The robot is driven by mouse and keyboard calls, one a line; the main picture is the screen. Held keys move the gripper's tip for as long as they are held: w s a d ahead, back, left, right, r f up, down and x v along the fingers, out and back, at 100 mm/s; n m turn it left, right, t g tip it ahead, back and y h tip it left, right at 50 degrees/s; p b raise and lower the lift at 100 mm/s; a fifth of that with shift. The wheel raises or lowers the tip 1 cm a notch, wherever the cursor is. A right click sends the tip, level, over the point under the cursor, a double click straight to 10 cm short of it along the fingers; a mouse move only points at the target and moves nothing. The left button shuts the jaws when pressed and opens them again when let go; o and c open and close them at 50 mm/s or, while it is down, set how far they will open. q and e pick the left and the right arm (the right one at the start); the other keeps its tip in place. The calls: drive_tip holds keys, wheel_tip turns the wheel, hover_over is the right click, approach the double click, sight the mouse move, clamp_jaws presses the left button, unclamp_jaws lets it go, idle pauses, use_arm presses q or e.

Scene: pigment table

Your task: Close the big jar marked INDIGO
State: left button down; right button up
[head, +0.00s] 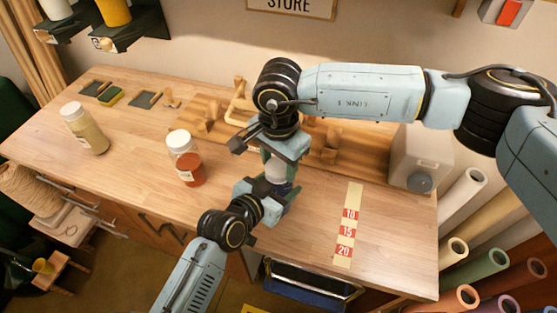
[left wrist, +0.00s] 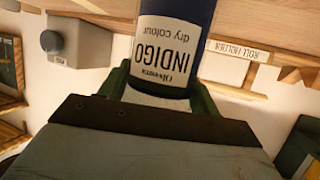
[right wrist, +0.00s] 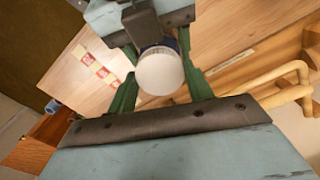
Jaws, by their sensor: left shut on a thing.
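The big INDIGO jar, with dark blue contents and a white label, shows upside down in the left wrist view (left wrist: 170,45). My left gripper (head: 275,192) is shut around its body and holds it over the front of the table. A round white lid (right wrist: 160,72) is at the jar's top, and it also shows in the head view (head: 276,173). My right gripper (right wrist: 158,75) comes from above, its fingers spread on either side of the lid. Whether the lid sits fully on the jar is hidden.
A jar with red powder (head: 186,160) and a jar with pale yellow powder (head: 84,128) stand to the left. A strip marked 10, 15, 20 (head: 348,225) lies to the right. A grey container (head: 420,158) stands at the back right. A wooden rack (head: 205,115) is behind.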

drive_tip(key=shift+c, duration=1.1)
drive_tip(key=m, duration=0.6)
drive_tip(key=shift+m, duration=0.4)
drive_tip(key=o, duration=1.1)
drive_tip(key=shift+r, duration=2.3)
